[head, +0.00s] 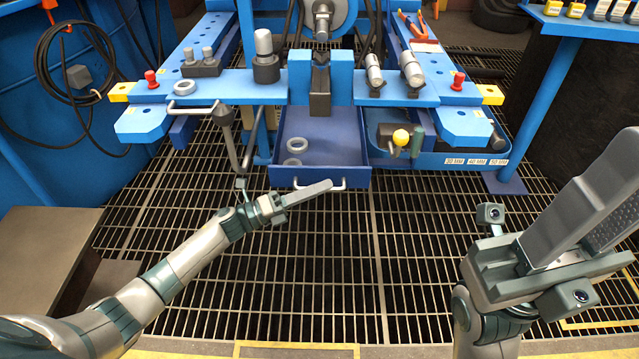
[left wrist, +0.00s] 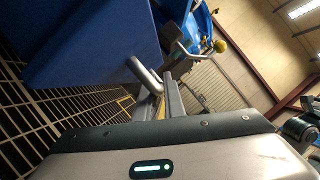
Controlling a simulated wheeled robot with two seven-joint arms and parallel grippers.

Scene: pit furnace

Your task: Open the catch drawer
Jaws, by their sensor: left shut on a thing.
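The blue catch drawer (head: 338,140) stands pulled out under the middle of the blue bench, with its inside showing. Grey rings (head: 296,145) lie in its left part. Its silver handle (head: 338,184) is on the front panel and also shows in the left wrist view (left wrist: 146,76). My left gripper (head: 318,188) reaches in from the left and is shut on the handle, its fingers in front of the drawer face. The fingers partly cover the handle in the head view. My right gripper (head: 600,200) is raised at the right, away from the drawer; its finger gap is unclear.
A blue tray (head: 450,157) with size labels and a yellow knob (head: 401,137) is right of the drawer. A dark bent lever (head: 228,135) hangs at its left. A brown box (head: 45,240) stands at far left. The grated floor before the drawer is clear.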

